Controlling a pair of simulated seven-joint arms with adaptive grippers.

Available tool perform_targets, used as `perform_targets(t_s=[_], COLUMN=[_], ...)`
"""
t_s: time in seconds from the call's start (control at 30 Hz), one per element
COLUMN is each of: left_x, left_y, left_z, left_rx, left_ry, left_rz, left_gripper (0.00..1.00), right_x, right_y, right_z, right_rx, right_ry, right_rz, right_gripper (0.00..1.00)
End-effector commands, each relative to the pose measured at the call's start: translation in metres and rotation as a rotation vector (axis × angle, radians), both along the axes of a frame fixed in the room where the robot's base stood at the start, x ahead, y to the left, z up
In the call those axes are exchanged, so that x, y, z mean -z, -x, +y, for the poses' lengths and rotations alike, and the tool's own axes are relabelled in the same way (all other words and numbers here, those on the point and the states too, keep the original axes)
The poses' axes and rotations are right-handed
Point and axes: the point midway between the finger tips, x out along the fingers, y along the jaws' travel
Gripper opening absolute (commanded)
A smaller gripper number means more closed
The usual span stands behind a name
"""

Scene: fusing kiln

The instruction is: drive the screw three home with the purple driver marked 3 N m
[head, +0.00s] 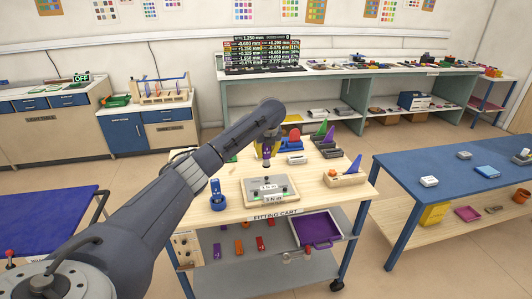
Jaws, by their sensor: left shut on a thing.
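My left gripper (267,149) is over the back middle of the fitting cart, pointing down. It is shut on the purple driver (266,158), of which only a small part shows between and below the fingers. The driver is above and behind a pale plate on a grey base (270,195), apart from it in the picture. The plate carries small labels, one reading 3 N m. Screw three is too small to make out. My right gripper is not in view.
A blue holder (217,198) stands left of the plate. A wooden block with a blue-purple wedge (355,164) is on the right. Red, green and white pieces stand at the back right. A purple tray (316,230) sits on the shelf below. A blue table (450,170) stands right.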

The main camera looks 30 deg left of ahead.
Motion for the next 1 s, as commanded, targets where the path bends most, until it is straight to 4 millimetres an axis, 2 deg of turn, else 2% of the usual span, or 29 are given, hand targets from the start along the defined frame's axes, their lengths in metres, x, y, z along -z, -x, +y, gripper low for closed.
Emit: perform_targets(t_s=[0.7, 1.0], left_x=[0.042, 0.053], left_y=[0.000, 0.000], left_z=[0.000, 0.000], left_rx=[0.000, 0.000], left_ry=[0.001, 0.001], left_rz=[0.001, 0.001], left_gripper=[0.00, 0.00], right_x=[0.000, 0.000], right_y=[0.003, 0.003], right_z=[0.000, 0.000], right_rx=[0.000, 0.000], right_ry=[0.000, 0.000], right_rz=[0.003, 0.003], right_gripper=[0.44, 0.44])
